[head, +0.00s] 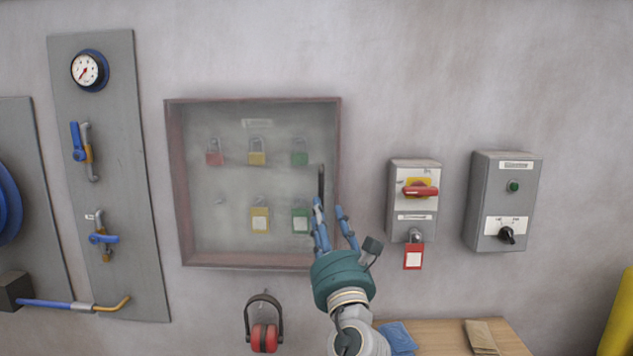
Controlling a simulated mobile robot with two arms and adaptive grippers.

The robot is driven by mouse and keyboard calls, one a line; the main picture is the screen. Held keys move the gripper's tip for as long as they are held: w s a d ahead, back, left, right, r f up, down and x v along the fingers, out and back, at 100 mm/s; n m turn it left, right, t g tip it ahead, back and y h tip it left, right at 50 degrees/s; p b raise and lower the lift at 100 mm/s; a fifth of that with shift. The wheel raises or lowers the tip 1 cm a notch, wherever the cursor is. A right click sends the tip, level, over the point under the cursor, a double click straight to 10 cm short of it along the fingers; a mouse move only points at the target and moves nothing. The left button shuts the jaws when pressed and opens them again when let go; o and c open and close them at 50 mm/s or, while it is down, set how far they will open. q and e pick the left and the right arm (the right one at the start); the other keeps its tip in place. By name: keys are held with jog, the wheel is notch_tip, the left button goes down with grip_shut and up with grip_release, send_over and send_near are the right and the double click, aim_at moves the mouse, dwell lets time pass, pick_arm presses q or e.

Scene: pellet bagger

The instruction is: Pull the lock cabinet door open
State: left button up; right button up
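The lock cabinet (175,185) is a shallow wall box with a reddish-brown frame. Its clear, hazy door (225,180) looks shut. A dark upright handle (321,181) is at the door's right side. Behind the pane hang red, yellow and green padlocks in two rows. The gripper hides part of the frame's lower right corner.
Right of the cabinet are a grey switch box (398,198) with a red padlock (413,257) and a grey control box (486,200). Red ear defenders (264,335) hang below. A wooden table (445,338) stands lower right. A gauge and valve panel (125,190) is left.

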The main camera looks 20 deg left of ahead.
aim_at(320, 189)
pick_arm(q)
jog(key=x, duration=0.1)
jog(key=p+x, duration=0.1)
jog(key=x, duration=0.1)
jog(key=r+x, duration=0.1)
jog(key=x, duration=0.1)
jog(key=shift+d+p, duration=0.25)
jog(key=shift+p, duration=0.1)
jog(key=x, duration=0.3)
jog(key=shift+a+f+p, duration=0.15)
jog(key=shift+f+p, duration=0.1)
jog(key=shift+p, duration=0.05)
jog(key=shift+w+a+r, duration=0.2)
jog(key=shift+w+r, duration=0.05)
jog(key=shift+w, duration=0.45)
jog(key=shift+a, duration=0.1)
jog(key=shift+c, duration=0.2)
jog(key=c, duration=0.8)
grip_shut()
pick_arm(e)
jog(key=s+d+r, duration=0.1)
jog(key=s+r, duration=0.1)
jog(key=shift+s+d+r, duration=0.25)
jog(key=shift+s+d, duration=0.05)
jog(key=shift+d, duration=0.05)
